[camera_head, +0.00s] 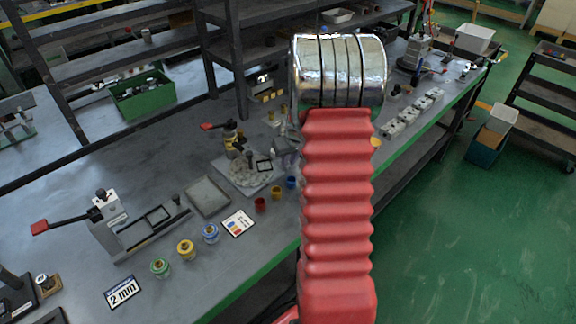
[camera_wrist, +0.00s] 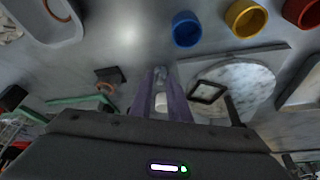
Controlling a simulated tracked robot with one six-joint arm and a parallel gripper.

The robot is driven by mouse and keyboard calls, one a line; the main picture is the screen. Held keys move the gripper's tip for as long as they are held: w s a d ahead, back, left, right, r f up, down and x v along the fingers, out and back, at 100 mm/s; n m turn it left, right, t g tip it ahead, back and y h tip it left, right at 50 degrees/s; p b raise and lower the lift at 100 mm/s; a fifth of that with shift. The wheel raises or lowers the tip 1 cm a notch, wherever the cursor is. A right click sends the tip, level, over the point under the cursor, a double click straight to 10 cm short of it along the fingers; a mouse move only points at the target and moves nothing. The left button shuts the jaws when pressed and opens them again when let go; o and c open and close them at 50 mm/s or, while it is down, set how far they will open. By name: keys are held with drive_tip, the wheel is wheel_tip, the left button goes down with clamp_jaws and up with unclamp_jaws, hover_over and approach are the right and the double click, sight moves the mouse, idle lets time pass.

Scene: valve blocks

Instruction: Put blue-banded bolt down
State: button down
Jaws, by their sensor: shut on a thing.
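My gripper (camera_wrist: 160,98) has its two purple-grey fingers shut on a small pale piece (camera_wrist: 161,102), taken as the blue-banded bolt; no blue band can be made out. In the head view, part of my gripper (camera_head: 286,150) shows left of my red arm sleeve, above the bench. The bolt cannot be made out there. A blue cup (camera_head: 291,182) stands on the bench just below the gripper in the picture, and it also shows in the wrist view (camera_wrist: 187,29), apart from the fingers. A yellow cup (camera_head: 276,192) and a red cup (camera_head: 260,204) stand beside it.
A round grey fixture on a plate (camera_head: 244,172) stands left of the gripper. A shallow grey tray (camera_head: 207,196), a colour-marked card (camera_head: 238,223) and several banded jars (camera_head: 186,250) are nearer on the bench. Grey blocks (camera_head: 413,114) line its right edge.

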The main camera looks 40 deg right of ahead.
sight(289, 167)
drive_tip(key=shift+r, duration=0.1)
wheel_tip(289, 167, up, 10)
idle(0.5)
drive_tip(key=shift+s, duration=0.1)
idle(0.5)
